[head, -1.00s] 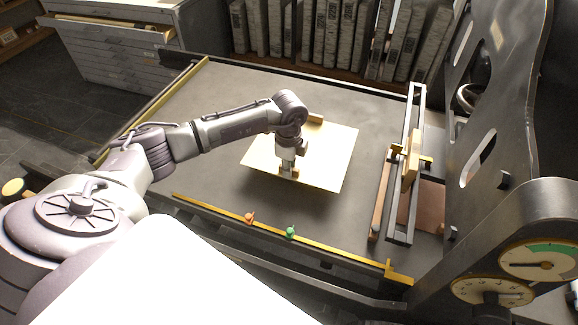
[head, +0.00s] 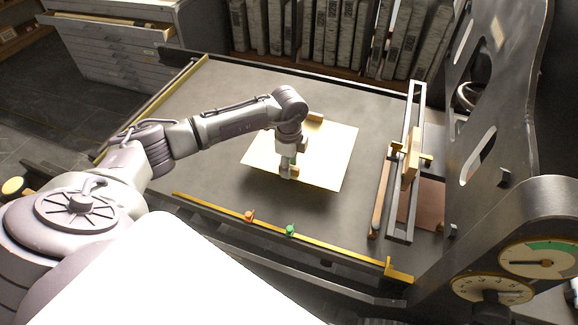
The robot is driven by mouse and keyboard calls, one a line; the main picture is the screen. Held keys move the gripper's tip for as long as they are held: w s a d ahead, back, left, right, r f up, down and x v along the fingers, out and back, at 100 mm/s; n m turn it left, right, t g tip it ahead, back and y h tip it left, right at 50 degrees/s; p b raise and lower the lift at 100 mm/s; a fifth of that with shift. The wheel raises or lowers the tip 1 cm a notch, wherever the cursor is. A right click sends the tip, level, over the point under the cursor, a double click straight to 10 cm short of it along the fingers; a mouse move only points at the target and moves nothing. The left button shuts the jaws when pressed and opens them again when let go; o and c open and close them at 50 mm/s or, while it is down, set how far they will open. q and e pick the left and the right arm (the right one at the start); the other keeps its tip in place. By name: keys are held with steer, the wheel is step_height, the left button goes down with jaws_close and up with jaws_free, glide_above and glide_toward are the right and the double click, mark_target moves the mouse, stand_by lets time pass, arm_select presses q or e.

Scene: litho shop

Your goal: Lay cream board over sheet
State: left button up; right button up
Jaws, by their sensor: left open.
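The cream board (head: 328,162) lies on the grey press bed (head: 220,120), turned at an angle, near the middle of the bed. A small tan block (head: 315,118) shows at its far edge. My left gripper (head: 289,172) points down over the left-middle part of the board. It is open, and its fingertips are close to the board's surface; I cannot tell if they touch it. The gripper and wrist hide part of the board. No separate sheet shows; whether one lies under the board I cannot tell. My right gripper is out of view.
A black frame with a wooden scraper (head: 411,160) stands on the right of the bed. A brass rail (head: 330,247) with a red clip (head: 249,216) and a green clip (head: 291,231) runs along the near edge. Upright slabs (head: 340,30) stand behind. The bed's left part is clear.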

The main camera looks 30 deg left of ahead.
arm_select(q)
step_height(320, 180, up, 11)
steer(key=b, duration=0.1)
steer(key=shift+b, duration=0.35)
steer(key=shift+s, duration=0.15)
